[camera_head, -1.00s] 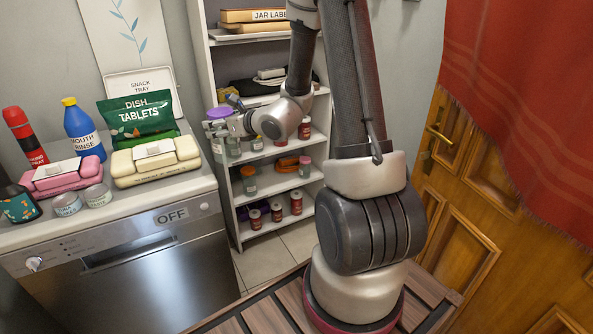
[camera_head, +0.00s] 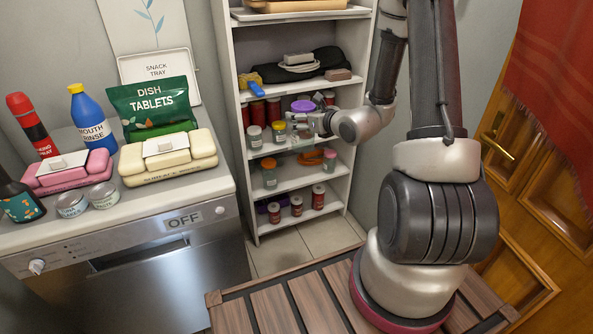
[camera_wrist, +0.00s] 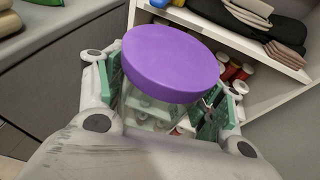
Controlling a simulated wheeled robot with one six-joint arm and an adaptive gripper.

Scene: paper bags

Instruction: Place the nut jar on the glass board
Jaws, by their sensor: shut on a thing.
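My gripper (camera_wrist: 163,103) is shut on a clear jar with a wide purple lid (camera_wrist: 172,62), its green finger pads on either side of the glass. The jar looks upright or nearly so; its lower part and any contents are hard to make out, and no label shows. In the head view the purple lid (camera_head: 302,106) appears in front of the shelf unit, with my gripper (camera_head: 314,123) close beside it. I cannot make out a glass board in either view.
A white shelf unit (camera_head: 240,150) holds several jars and a black cloth (camera_head: 318,62). To the left, a counter over a dishwasher (camera_head: 160,270) carries bottles, a dish tablets bag (camera_head: 155,105), soap-like packs and small tins. A wooden door (camera_head: 510,290) stands at right.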

